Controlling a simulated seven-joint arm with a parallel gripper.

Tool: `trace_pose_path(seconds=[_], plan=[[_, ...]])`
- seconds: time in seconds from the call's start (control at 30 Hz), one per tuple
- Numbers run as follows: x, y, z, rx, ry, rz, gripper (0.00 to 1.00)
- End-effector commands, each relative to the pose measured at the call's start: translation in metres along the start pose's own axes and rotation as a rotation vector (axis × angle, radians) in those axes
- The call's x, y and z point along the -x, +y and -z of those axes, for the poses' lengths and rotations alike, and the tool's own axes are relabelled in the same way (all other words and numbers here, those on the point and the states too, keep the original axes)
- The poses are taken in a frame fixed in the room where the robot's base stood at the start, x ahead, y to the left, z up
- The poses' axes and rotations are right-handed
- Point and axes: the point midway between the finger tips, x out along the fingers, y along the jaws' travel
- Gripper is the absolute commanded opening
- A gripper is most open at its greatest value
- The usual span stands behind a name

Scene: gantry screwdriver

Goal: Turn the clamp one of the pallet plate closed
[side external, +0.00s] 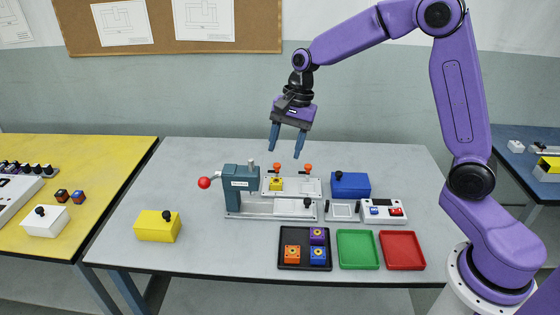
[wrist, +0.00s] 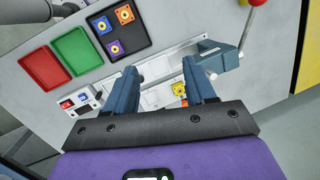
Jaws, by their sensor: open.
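The pale pallet plate (side external: 299,188) lies on the long metal slide of the teal screwdriver gantry (side external: 239,188). A yellow block (side external: 276,184) sits on it. Two clamps with orange knobs stand at the plate's back edge, a left one (side external: 277,167) and a right one (side external: 308,167). I cannot tell which is clamp one, nor how far each is turned. My gripper (side external: 285,151) is open and empty, pointing down above the clamps and apart from them. In the wrist view its fingers (wrist: 160,72) straddle part of the plate (wrist: 156,97) and partly hide it; the yellow block (wrist: 179,89) shows there.
A red ball lever (side external: 204,183) sticks out left of the gantry. A blue box (side external: 350,185) and a switch panel (side external: 383,211) stand at the right. In front are a black tray (side external: 290,263) with several blocks, a green tray (side external: 358,250) and a red tray (side external: 402,250).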

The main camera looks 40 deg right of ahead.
Motion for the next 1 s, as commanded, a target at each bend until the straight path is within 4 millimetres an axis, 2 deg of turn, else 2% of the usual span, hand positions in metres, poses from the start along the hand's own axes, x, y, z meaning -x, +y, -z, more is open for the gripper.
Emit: trace_pose_path(seconds=[0.03, 0.1, 0.27, 0.4, 0.5, 0.6, 0.77, 0.87, 1.0], plan=[[-0.003, -0.008, 0.021, -0.108, 0.0, 0.014, 0.55], [-0.006, -0.017, 0.048, -0.262, -0.003, 0.037, 0.55], [-0.013, -0.028, 0.114, -0.61, -0.015, 0.093, 0.55], [-0.018, -0.025, 0.172, -0.909, -0.032, 0.146, 0.55], [-0.021, -0.018, 0.208, -1.091, -0.045, 0.181, 0.55], [-0.023, -0.01, 0.234, -1.229, -0.058, 0.209, 0.55], [-0.025, -0.002, 0.256, -1.344, -0.071, 0.234, 0.55], [-0.028, -0.002, 0.259, -1.361, -0.073, 0.237, 0.55], [-0.042, -0.004, 0.26, -1.36, -0.073, 0.235, 0.55]])
